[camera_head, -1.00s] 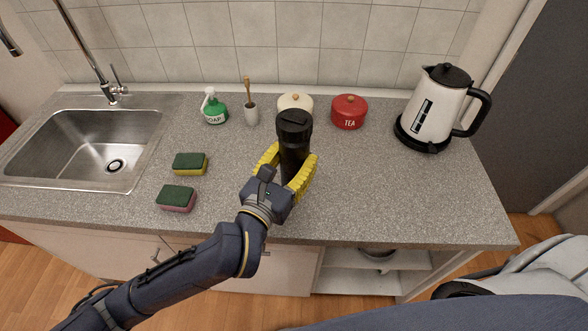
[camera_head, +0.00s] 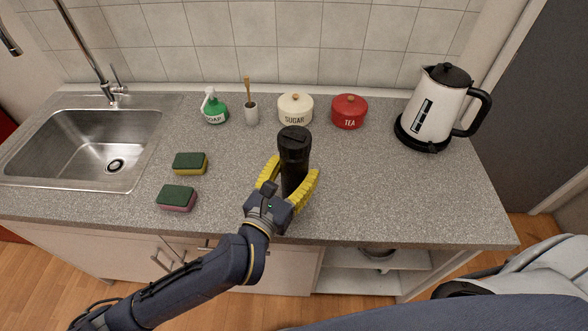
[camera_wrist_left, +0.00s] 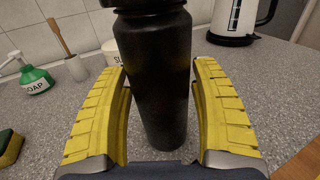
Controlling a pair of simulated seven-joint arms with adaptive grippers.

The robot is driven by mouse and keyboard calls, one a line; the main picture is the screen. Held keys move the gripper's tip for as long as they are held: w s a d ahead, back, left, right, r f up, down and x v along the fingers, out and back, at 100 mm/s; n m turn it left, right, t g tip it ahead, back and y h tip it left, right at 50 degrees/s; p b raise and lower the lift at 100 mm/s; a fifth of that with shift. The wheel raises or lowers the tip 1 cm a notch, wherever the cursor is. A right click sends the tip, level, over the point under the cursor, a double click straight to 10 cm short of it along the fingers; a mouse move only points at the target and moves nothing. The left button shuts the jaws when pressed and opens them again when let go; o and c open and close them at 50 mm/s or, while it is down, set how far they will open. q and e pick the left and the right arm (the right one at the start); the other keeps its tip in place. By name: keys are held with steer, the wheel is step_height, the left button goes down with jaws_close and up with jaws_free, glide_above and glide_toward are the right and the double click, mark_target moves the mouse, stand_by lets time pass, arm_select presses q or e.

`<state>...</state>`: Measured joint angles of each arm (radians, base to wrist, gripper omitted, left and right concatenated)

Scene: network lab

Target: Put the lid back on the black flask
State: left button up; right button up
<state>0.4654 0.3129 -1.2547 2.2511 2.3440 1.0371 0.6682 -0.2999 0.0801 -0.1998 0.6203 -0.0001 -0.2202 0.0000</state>
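The black flask (camera_head: 293,165) stands upright on the counter near the middle, and its dark body also fills the centre of the left wrist view (camera_wrist_left: 158,80). Its top looks closed by a black lid (camera_head: 293,137) in the head view; how tightly it sits cannot be told. My left gripper (camera_head: 296,168) has its yellow fingers on both sides of the flask body. In the left wrist view the fingers (camera_wrist_left: 160,75) lie very close along the flask; whether they press on it cannot be told. My right gripper is out of view.
Behind the flask stand a cream sugar pot (camera_head: 295,109), a red tea pot (camera_head: 349,112), a brush holder (camera_head: 251,114) and a green soap bottle (camera_head: 214,108). A kettle (camera_head: 432,110) stands right. Two sponges (camera_head: 190,163) lie left, beside the sink (camera_head: 80,145). The counter right of the flask (camera_head: 390,195) is clear.

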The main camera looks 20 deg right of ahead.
arm_select(q)
steer(key=shift+o, duration=0.8)
steer(key=shift+r, duration=0.25)
steer(key=v, duration=1.2)
